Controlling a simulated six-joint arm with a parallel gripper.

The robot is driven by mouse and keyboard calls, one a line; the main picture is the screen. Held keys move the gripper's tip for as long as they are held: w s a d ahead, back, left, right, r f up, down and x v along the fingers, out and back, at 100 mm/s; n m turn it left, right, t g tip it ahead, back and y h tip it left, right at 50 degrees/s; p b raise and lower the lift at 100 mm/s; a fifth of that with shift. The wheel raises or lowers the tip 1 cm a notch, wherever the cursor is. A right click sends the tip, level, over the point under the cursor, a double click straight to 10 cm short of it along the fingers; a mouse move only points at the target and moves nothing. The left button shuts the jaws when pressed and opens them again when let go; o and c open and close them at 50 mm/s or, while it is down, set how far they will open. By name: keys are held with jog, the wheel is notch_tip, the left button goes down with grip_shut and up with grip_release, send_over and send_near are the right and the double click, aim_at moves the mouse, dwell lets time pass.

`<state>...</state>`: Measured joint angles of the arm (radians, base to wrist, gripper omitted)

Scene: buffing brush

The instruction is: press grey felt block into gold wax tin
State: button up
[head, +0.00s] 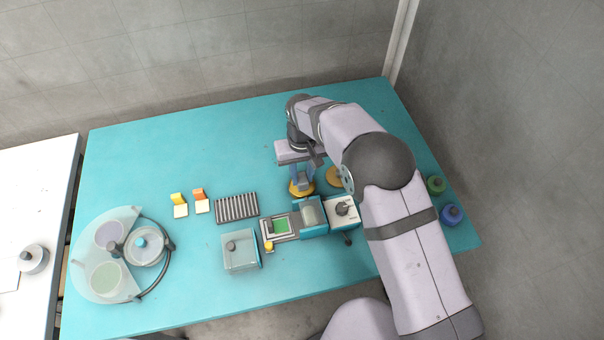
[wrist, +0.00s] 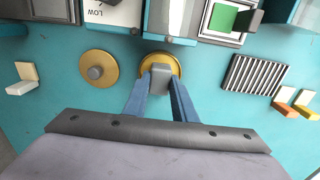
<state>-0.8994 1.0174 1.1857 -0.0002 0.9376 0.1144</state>
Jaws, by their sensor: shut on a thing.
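My gripper (head: 302,174) is shut on the grey felt block. The block (wrist: 160,80) sits between the two blue fingertips in the wrist view (wrist: 161,86). The gold wax tin (head: 293,190) is directly beneath the block; its gold rim (wrist: 160,54) shows around the block's far side in the wrist view. The block overlaps the tin's opening, but I cannot tell whether it touches the wax. The wax is mostly hidden by block and fingers. A gold disc with a grey knob (wrist: 98,64), looking like a lid, lies beside the tin; part of it shows in the head view (head: 333,177).
A ribbed dark rack (head: 236,207), a device with a green pad (head: 282,226) and a white dial box (head: 342,210) stand close in front. Orange (head: 200,200) and yellow (head: 179,204) blocks lie left. Green (head: 436,184) and blue (head: 452,214) knobbed jars stand right. The back left table is clear.

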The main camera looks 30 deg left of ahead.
aim_at(303, 177)
jog(key=shift+f+b, duration=0.3)
jog(key=shift+f, duration=0.25)
dwell(1.4)
jog(key=shift+r, duration=0.15)
jog(key=shift+r+p, duration=2.35)
jog(key=shift+r, duration=1.05)
